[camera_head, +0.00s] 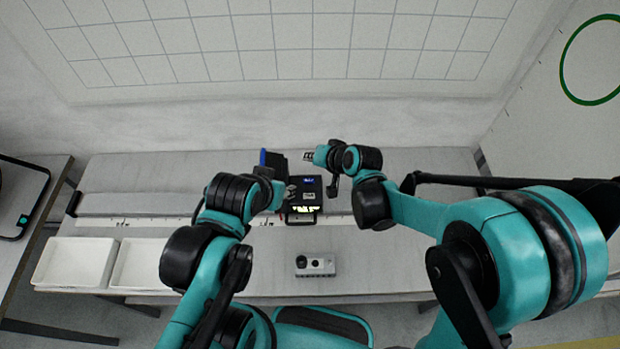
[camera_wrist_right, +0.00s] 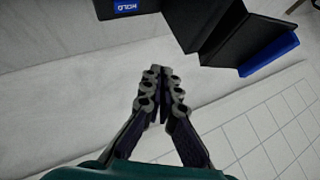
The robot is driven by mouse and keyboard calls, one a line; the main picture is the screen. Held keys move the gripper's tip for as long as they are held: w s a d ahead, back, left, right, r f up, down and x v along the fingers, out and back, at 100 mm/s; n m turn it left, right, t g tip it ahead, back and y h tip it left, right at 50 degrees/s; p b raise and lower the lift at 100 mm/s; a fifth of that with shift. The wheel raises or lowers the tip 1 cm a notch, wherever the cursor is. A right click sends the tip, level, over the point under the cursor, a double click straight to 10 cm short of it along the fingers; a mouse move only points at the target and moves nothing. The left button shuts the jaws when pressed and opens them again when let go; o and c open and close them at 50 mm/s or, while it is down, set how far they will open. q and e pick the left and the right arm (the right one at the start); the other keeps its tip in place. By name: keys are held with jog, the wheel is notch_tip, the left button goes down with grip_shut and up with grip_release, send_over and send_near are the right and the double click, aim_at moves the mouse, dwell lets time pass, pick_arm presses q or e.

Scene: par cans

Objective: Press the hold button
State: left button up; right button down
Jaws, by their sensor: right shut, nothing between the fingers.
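A black device (camera_head: 309,196) stands on the table in the head view, with a small blue patch at its far edge and a lit yellow-white strip along its near edge. In the right wrist view, a blue label reading HOLD (camera_wrist_right: 125,6) shows upside down on a black part at the top edge. My right gripper (camera_head: 308,156) is shut and empty, just beyond the device, pointing left; in the wrist view its fingertips (camera_wrist_right: 160,75) are apart from the label. My left gripper (camera_head: 291,190) is at the device's left side; its jaws are too small to read.
A black folded panel with a blue edge (camera_wrist_right: 270,55) stands beside the device, also in the head view (camera_head: 270,158). A grey box with black round parts (camera_head: 315,265) lies nearer. White trays (camera_head: 75,262) are at the left. The table right of the box is clear.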

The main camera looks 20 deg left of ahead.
jog(key=b, duration=0.6)
send_over(310, 182)
notch_tip(310, 182, down, 8)
jog(key=shift+w+r, duration=0.1)
jog(key=shift+r, duration=0.1)
jog(key=shift+f+b, duration=0.55)
jog(key=shift+f, duration=0.1)
dwell(0.5)
jog(key=shift+f+b, duration=0.4)
jog(key=shift+b, duration=0.05)
jog(key=shift+d+f+b, duration=0.1)
jog(key=shift+f+b, duration=0.25)
jog(key=shift+b, duration=0.05)
dwell(0.4)
jog(key=shift+r, duration=0.15)
jog(key=shift+r+p, duration=0.6)
jog(key=shift+r, duration=0.1)
